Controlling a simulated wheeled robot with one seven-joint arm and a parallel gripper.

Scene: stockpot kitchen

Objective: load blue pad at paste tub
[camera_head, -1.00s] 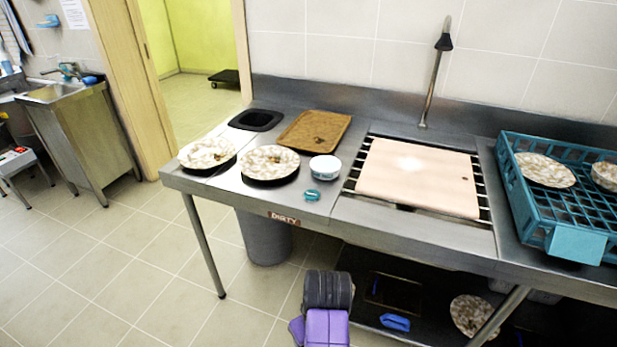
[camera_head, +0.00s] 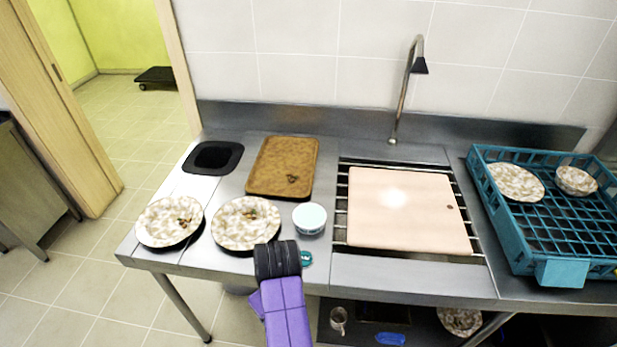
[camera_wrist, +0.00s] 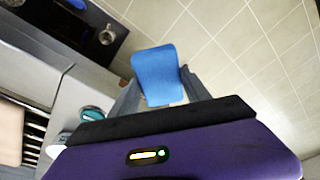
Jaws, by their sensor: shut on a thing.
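A blue pad (camera_wrist: 158,72) is held between the fingers of my gripper (camera_wrist: 160,88) in the wrist view, over the floor in front of the counter. The gripper is shut on it. In the head view my dark wrist (camera_head: 278,259) is at the counter's front edge and hides the fingers and pad. The paste tub (camera_head: 309,218), a small white round tub with a pale top, stands on the counter beyond and right of my wrist. A teal disc (camera_head: 305,258), perhaps its lid, lies in front of the tub; it also shows in the wrist view (camera_wrist: 92,113).
Two soiled plates (camera_head: 247,222) (camera_head: 170,220) and a brown tray (camera_head: 283,166) are left of the tub. A pink board (camera_head: 407,210) covers the sink rack. A teal crate (camera_head: 560,270) stands right. The lower shelf holds a mug (camera_head: 338,319) and another blue item (camera_head: 390,338).

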